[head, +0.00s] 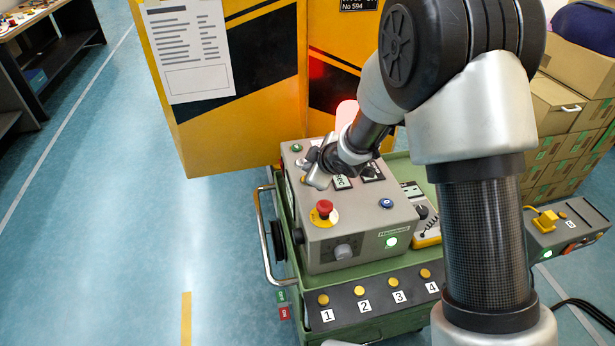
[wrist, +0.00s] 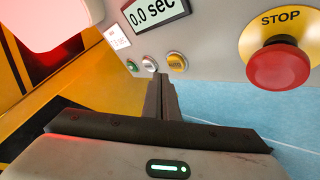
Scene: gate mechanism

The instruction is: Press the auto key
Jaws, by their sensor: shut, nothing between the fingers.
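The auto key is a small amber round button (wrist: 177,62) with dark lettering, in a metal ring on the grey control box, in the wrist view. A white button (wrist: 149,63) and a green button (wrist: 132,66) sit in the same row to its left. My gripper (wrist: 160,77) is shut and empty. Its tips are close to the row, just below the gap between the white and amber buttons in the picture. I cannot tell whether they touch the panel. In the head view my gripper (head: 315,181) is over the left part of the control box (head: 340,250).
A red STOP button (wrist: 280,67) on a yellow disc stands out right of the auto key. A display (wrist: 155,11) reads 0.0 sec. The box rests on a green cart with numbered yellow buttons (head: 360,291). A yellow-black gate panel (head: 230,70) stands behind.

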